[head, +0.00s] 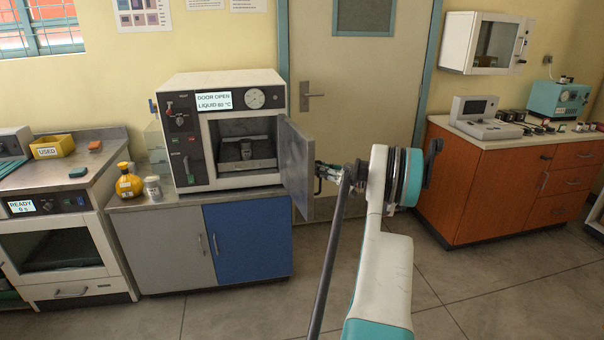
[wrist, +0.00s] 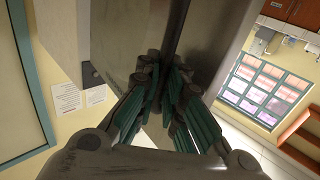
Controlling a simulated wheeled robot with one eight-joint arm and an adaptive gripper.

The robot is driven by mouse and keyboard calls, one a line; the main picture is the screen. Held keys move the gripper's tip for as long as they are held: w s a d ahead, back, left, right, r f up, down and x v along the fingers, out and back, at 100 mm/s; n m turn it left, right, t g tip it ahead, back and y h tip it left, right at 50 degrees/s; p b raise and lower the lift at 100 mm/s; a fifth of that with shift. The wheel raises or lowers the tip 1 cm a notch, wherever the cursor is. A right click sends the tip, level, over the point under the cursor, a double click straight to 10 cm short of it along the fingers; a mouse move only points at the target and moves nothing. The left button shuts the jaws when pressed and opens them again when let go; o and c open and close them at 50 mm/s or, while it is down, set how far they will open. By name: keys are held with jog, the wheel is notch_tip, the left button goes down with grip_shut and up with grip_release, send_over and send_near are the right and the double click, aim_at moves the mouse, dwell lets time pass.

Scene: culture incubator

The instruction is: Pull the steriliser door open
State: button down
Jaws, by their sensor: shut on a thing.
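The steriliser (head: 228,130) is a white box with a dark control panel, standing on a low cabinet in the head view. Its display reads "DOOR OPEN" and "LIQUID 60 °C", the last figures being small. Its grey door (head: 296,167) is swung out to the right, and the chamber (head: 246,140) shows, with a small container (head: 246,151) on a tray inside. My gripper (head: 320,178) is at the outer side of the door, partly hidden by the door and my arm. In the wrist view, my gripper (wrist: 172,100) is shut on a dark upright bar, seemingly the door handle (wrist: 172,45).
A yellow bottle (head: 129,184) and a small jar (head: 153,188) stand left of the steriliser. An orange cabinet (head: 505,185) with instruments on top is at the right. A closed room door (head: 350,80) is behind. The floor (head: 470,280) in front is clear.

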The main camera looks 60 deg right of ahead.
jog(key=shift+s+d+f, duration=0.1)
jog(key=shift+s+d, duration=0.35)
jog(key=shift+d, duration=0.25)
jog(key=shift+s+d+f, duration=0.1)
jog(key=shift+s+d, duration=0.3)
jog(key=shift+d, duration=0.25)
jog(key=c, duration=2.1)
grip_release()
jog(key=shift+o, duration=0.5)
jog(key=shift+s+d+r, duration=0.1)
jog(key=shift+s+r, duration=0.05)
jog(key=s, duration=1.1)
jog(key=shift+s+d, duration=0.2)
jog(key=shift+s, duration=0.15)
